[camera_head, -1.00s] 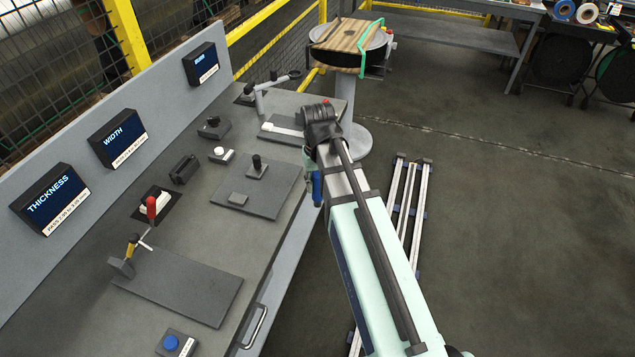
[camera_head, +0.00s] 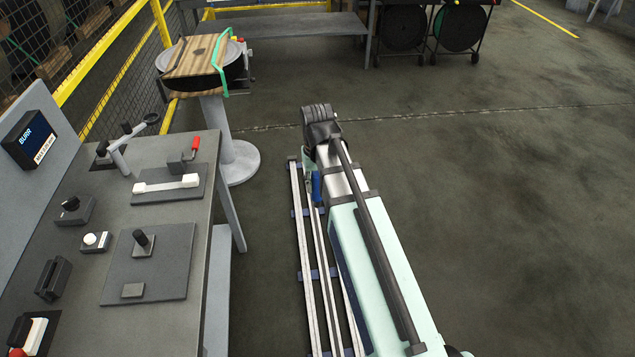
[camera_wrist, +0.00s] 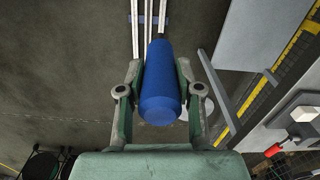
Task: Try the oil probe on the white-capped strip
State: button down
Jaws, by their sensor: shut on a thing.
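My gripper (camera_wrist: 158,78) is shut on a blue cylinder with a dark tip, which looks like the oil probe (camera_wrist: 162,95). A bit of the blue handle (camera_head: 316,187) also shows beside my arm in the head view. My gripper is over the floor, right of the bench and apart from it. A pale strip with white end caps (camera_head: 165,185) lies on a dark plate (camera_head: 150,197) at the bench's far end. A red-handled clamp (camera_head: 190,150) stands behind it. My arm hides most of the gripper in the head view.
Long metal strips on blue supports (camera_head: 305,275) lie below my arm. The bench (camera_head: 200,235) carries several gauges and a BURR display (camera_head: 30,138). A round stand with a wooden top (camera_head: 195,57) is beyond it. The floor to the right is clear.

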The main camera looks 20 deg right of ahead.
jog(key=shift+w+d, duration=0.1)
jog(key=shift+d, duration=0.05)
jog(key=w+a+r+m, duration=0.2)
jog(key=w+a, duration=0.5)
jog(key=a, duration=0.9)
jog(key=w+a+r+m, duration=0.2)
jog(key=w+a+m, duration=0.3)
jog(key=a, duration=1.2)
jog(key=w+a+r+m, duration=0.3)
jog(key=w+a, duration=0.6)
jog(key=a, duration=0.7)
jog(key=shift+a+m, duration=0.35)
jog(key=shift+m, duration=0.25)
notch_tip(320, 180, down, 7)
jog(key=b, duration=0.2)
